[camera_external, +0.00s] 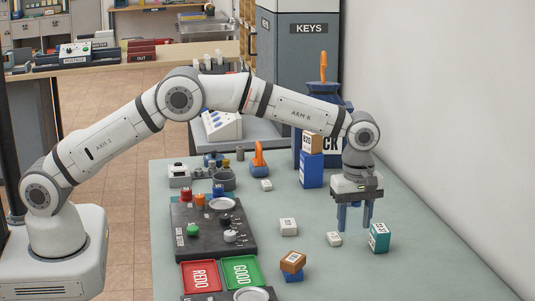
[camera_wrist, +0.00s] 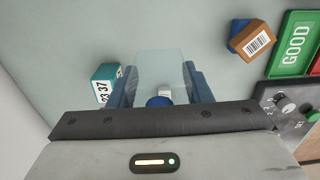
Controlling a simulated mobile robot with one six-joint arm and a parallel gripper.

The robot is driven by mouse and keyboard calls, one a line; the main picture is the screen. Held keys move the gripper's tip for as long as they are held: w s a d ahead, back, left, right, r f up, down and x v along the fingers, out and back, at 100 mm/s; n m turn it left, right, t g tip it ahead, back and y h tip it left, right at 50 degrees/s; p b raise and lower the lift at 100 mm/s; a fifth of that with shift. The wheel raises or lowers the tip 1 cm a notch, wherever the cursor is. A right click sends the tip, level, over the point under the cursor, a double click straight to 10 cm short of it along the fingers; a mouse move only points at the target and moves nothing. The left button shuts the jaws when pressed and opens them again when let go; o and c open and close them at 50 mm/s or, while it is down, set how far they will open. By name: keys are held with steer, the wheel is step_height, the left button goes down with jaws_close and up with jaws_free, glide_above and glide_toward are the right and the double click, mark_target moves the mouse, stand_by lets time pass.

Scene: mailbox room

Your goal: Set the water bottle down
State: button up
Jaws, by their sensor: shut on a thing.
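The water bottle (camera_wrist: 160,68) is a clear, pale shape with a blue cap (camera_wrist: 158,101) in the wrist view. My gripper (camera_wrist: 160,88) is shut on it, with one blue finger on each side. In the external view my gripper (camera_external: 354,216) points down over the right part of the green-grey table (camera_external: 400,270). The bottle is too clear to make out there. I cannot tell whether its base touches the table.
A brown box on a blue one (camera_external: 293,262), the red REDO tray (camera_external: 201,276) and the green GOOD tray (camera_external: 242,271) are further left.

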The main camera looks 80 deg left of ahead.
mark_target(355, 275)
step_height(355, 275, down, 10)
steer(key=shift+r+p, duration=0.1)
steer(key=shift+p, duration=0.25)
steer(key=o, duration=1)
step_height(355, 275, up, 12)
steer(key=shift+r+b, duration=0.1)
steer(key=shift+b, duration=0.2)
steer(key=s+a+r+m+t, duration=0.1)
steer(key=s+a+r+m, duration=0.35)
steer(key=s+r, duration=0.35)
steer(key=s+a+r+m, duration=0.4)
steer(key=s+a+r, duration=0.15)
steer(key=s, duration=0.55)
steer(key=s+a+f+m, duration=0.1)
steer(key=s+m, duration=0.2)
steer(key=s, duration=0.5)
steer(key=s+a+f+m+t, duration=0.1)
steer(key=s+a+m, duration=0.1)
steer(key=s, duration=0.7)
steer(key=s+a+f+m, duration=0.1)
steer(key=s+m, duration=0.3)
steer(key=s, duration=0.5)
steer(key=shift+a+f+m+t, duration=0.15)
steer(key=shift+a+m+t, duration=0.1)
steer(key=shift+a+t, duration=0.15)
